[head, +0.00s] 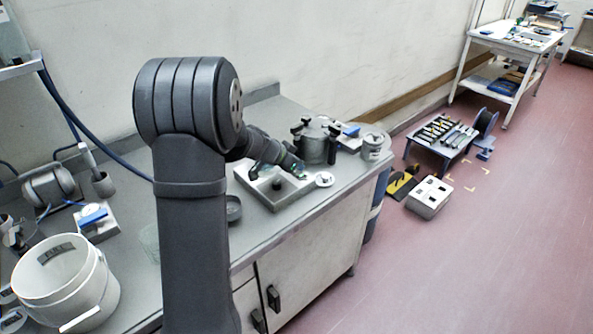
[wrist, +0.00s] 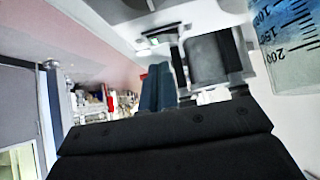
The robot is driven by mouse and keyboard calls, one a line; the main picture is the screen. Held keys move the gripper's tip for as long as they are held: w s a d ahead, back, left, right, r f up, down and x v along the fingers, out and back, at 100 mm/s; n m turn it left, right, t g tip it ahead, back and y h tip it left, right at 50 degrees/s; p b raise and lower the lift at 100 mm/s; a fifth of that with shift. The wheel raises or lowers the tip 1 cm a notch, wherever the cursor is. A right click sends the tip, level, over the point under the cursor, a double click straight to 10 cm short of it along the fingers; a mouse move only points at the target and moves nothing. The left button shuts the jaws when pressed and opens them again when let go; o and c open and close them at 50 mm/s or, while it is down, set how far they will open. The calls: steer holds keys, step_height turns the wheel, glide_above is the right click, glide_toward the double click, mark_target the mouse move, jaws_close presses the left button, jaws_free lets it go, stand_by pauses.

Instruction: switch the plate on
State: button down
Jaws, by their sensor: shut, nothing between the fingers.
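A pale, low, box-like unit that looks like the plate (head: 286,203) sits on the bench in the head view, with a dark knob-like part on it. My gripper (head: 297,168) is above its back right part, partly hidden by my own arm. In the wrist view my gripper (wrist: 160,70) shows as dark blue fingers close together, holding nothing. A small green-lit spot (wrist: 153,41) shows on a pale surface just beyond the fingertips. I cannot tell whether the fingers touch anything. The plate's switch is not clear in either view.
A clear graduated beaker (wrist: 288,45) is close at the right in the wrist view. A grey lidded pot (head: 317,143), a small white disc (head: 324,179) and a can (head: 373,146) stand near the plate. A white bucket (head: 62,280) is at front left.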

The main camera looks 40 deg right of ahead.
steer(key=s+v, duration=0.1)
steer(key=v, duration=0.9)
steer(key=shift+s+r, duration=0.2)
steer(key=shift+r, duration=0.45)
steer(key=shift+d, duration=0.1)
steer(key=shift+d, duration=0.1)
glide_above(299, 174)
steer(key=s+a, duration=0.2)
steer(key=f, duration=0.6)
steer(key=shift+w+a+f, duration=0.1)
steer(key=shift+w+a, duration=0.05)
steer(key=shift+w, duration=0.1)
steer(key=f, duration=0.2)
steer(key=w+d+f, duration=0.1)
steer(key=shift+f, duration=0.15)
steer(key=shift+w+a+f, duration=0.1)
steer(key=shift+w+f, duration=0.15)
steer(key=shift+f, duration=0.45)
